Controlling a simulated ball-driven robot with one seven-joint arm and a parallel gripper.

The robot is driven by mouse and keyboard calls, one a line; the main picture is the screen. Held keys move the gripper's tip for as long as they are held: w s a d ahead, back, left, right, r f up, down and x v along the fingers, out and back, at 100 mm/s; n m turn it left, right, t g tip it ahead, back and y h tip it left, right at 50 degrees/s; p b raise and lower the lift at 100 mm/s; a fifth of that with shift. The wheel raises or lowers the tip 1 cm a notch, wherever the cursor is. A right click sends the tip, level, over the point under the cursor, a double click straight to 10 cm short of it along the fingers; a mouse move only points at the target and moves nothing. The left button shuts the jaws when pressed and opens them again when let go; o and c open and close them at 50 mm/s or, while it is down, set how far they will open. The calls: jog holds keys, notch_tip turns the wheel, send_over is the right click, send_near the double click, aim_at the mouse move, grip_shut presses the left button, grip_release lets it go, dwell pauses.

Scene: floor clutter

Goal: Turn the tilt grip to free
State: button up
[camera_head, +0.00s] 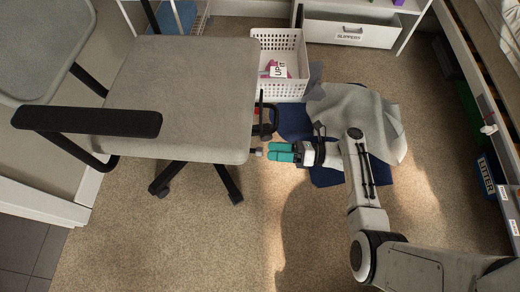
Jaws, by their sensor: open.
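The office chair (190,100) has a grey seat and backrest and a black armrest. A small grey knob on a short stub (257,152) sticks out from under the seat's right edge; it looks like the tilt grip, but its setting is too small to read. My gripper (268,151) has teal fingers pointing left at this knob. The fingers are open, with their tips just right of the knob and a small gap between. The rest of the grip's shaft is hidden under the seat.
A white basket (281,62) labelled "UP" stands behind. Grey cloth (362,108) and dark blue cloth (294,120) lie under and beside my arm. A black-and-red object (266,119) is by the seat edge. Carpet in front is clear.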

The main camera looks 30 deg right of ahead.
aim_at(260, 149)
jog(key=shift+b+x, duration=0.6)
jog(key=shift+x, duration=2.1)
jog(key=shift+c, duration=0.3)
jog(key=c, duration=0.9)
